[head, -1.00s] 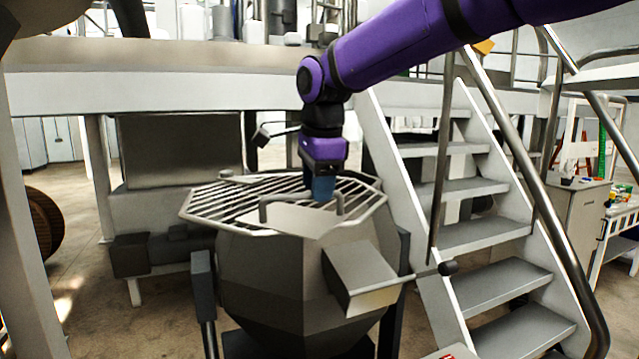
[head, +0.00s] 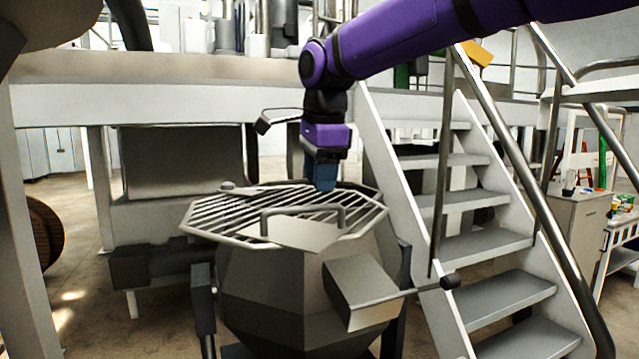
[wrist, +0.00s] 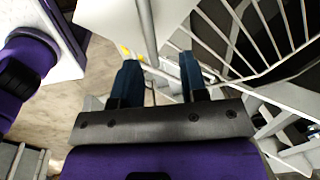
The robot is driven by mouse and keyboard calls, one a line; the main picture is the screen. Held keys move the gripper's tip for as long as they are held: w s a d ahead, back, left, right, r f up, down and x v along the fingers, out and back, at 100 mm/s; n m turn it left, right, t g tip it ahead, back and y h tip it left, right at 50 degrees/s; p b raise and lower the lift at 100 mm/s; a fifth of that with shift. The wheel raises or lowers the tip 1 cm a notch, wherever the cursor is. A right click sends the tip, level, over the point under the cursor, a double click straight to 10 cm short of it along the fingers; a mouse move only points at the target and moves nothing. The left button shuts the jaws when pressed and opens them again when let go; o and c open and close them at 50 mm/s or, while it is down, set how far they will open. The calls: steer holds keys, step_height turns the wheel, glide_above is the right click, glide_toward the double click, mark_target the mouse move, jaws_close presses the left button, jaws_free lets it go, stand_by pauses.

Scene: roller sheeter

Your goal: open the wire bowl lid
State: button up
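The wire bowl lid (head: 215,215) lies flat and closed on top of a grey faceted bowl (head: 290,285). It is an octagonal grid of bars with a solid plate in front and a raised, bent bar handle (head: 300,209). It also shows in the wrist view, where a grey handle bar (wrist: 147,28) runs down toward the gap between the fingers. Exact depth between fingertips and handle is unclear.
A grey box (head: 360,290) with a knobbed lever (head: 449,282) is on the bowl's front right. Metal stairs with railings (head: 480,215) stand close on the right. A platform edge (head: 200,95) runs behind. The floor at left is partly clear.

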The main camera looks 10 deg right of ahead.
mark_target(356, 228)
step_height(356, 228, up, 8)
steer(key=s, duration=0.1)
steer(key=shift+s, duration=0.3)
stand_by(0.7)
steer(key=shift+d, duration=0.1)
steer(key=shift+c, duration=0.5)
